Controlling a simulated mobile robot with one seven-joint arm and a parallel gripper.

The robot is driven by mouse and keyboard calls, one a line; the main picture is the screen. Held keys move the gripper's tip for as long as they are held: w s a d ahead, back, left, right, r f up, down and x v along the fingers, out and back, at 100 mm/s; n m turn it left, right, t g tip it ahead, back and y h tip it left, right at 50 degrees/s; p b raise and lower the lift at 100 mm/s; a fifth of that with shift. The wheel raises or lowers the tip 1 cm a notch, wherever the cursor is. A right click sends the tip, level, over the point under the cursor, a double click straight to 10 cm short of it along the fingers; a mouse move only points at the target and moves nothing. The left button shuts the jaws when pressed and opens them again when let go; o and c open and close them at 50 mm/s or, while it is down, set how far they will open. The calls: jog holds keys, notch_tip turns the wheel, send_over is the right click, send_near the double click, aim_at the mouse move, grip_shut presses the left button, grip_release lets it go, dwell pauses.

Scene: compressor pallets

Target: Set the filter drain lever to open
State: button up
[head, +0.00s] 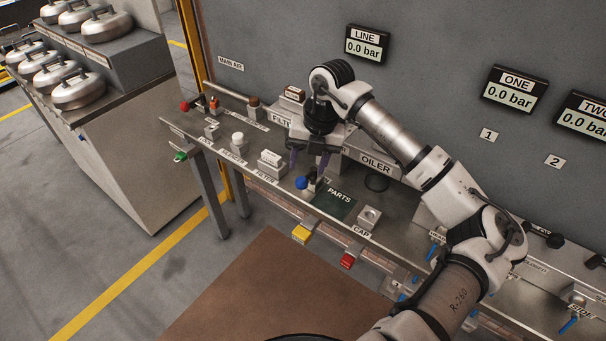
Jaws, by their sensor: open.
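The block labelled FILT… (281,121) stands on the back of the steel bench, its right part hidden behind my gripper. My gripper (309,162) points down over the bench in front of it, open, with two dark purple fingers apart and nothing seen between them. A blue knob (301,183) is just below the fingertips, beside a small dark upright part. I cannot tell which part is the filter drain lever, or its setting; it may be hidden by my gripper.
The OILER block (376,164) is right of my gripper, under my arm. A dark PARTS mat (334,203) and a CAP block (369,217) lie in front. Small fittings stand to the left.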

aim_at(303, 179)
jog(key=f, duration=0.3)
jog(key=a+f+p, duration=0.1)
jog(key=f, duration=0.2)
jog(key=shift+a, duration=0.1)
jog(key=shift+r, duration=0.1)
jog(key=shift+c, duration=0.4)
jog(key=c, duration=0.9)
